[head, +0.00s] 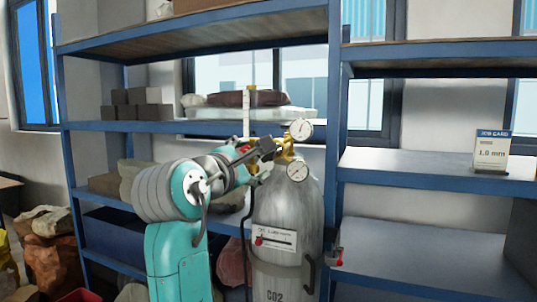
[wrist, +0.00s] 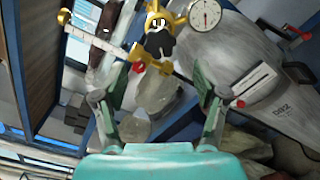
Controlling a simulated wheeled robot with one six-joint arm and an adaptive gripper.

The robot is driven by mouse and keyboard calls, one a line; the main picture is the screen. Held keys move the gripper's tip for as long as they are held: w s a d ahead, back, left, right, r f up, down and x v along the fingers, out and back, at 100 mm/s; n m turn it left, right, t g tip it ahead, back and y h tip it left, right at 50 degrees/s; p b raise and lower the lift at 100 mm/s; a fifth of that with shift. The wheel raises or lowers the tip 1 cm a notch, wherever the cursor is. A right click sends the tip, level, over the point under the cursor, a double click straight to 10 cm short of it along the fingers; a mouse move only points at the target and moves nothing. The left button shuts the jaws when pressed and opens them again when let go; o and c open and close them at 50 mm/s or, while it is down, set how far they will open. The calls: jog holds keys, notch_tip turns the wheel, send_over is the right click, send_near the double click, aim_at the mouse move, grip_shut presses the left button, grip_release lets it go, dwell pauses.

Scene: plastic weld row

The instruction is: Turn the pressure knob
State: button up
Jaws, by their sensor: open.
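The pressure knob (wrist: 159,43) is a dark knob on the front of the brass regulator (wrist: 178,20) in the wrist view. In the head view the brass regulator (head: 285,153) sits on top of a grey CO2 cylinder (head: 284,215), and my gripper and arm hide the knob. Two round gauges, an upper one (head: 300,129) and a lower one (head: 297,171), flank the regulator. My gripper (wrist: 160,82) is open in the wrist view, with nothing between its fingers. The knob lies ahead of the gap between them, apparently clear of both fingers. In the head view my gripper (head: 262,154) is close beside the regulator.
A white flow tube (head: 252,112) with a red knob (wrist: 138,67) stands beside the regulator. Blue shelving (head: 190,126) stands behind. A job card (head: 492,152) reading 1.0 mm stands on the right shelf.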

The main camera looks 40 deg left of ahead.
jog(key=x, duration=0.8)
jog(key=shift+w, duration=0.35)
jog(key=c, duration=1.1)
jog(key=shift+c, duration=0.2)
